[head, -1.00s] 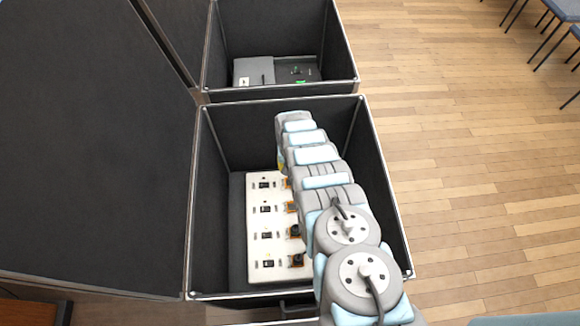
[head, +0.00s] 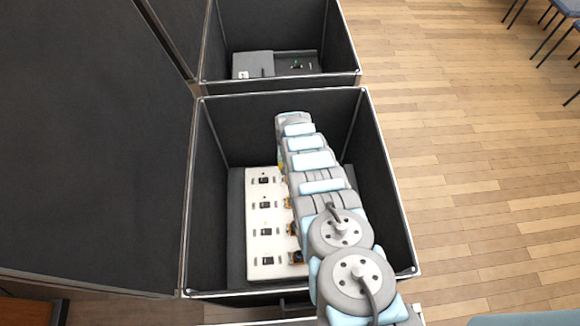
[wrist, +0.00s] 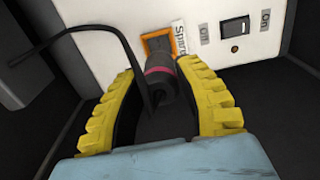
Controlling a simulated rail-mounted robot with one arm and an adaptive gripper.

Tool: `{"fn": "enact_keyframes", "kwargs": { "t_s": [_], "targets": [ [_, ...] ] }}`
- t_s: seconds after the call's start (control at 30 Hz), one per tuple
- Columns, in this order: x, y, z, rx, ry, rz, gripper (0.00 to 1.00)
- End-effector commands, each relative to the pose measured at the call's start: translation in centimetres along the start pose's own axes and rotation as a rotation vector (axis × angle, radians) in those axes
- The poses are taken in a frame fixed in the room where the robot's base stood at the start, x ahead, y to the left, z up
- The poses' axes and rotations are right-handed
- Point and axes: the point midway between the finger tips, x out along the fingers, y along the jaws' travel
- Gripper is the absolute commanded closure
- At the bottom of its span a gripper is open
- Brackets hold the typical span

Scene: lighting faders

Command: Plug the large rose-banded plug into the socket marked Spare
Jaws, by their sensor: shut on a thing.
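The black plug with a rose band (wrist: 160,76) is between the yellow fingers of my gripper (wrist: 158,82) in the wrist view. My gripper is shut on it. The plug's front end points at an orange-framed socket (wrist: 157,40) on a white panel (wrist: 100,30). A label reading "Spare" (wrist: 179,37) is beside this socket. The plug's front overlaps the socket's lower edge in the picture; I cannot tell whether it is in the opening. A black cable (wrist: 85,30) arches across the left. In the head view my arm hides the plug and my gripper's fingertips.
The white panel also shows in the head view (head: 255,222), with several switches and orange sockets, inside an open black case (head: 205,190). Its walls surround my arm. A second case (head: 340,40) stands behind. A rocker switch (wrist: 235,28) is right of the label.

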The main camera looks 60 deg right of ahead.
Motion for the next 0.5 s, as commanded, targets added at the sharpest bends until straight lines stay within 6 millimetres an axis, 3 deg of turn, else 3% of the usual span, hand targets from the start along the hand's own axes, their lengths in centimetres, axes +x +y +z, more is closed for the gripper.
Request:
{"fn": "enact_keyframes", "kwargs": {
  "t_s": [0.5],
  "targets": [
    [2.1, 0.0, -0.1, -0.007, 0.004, 0.003, 1.0]
  ]
}}
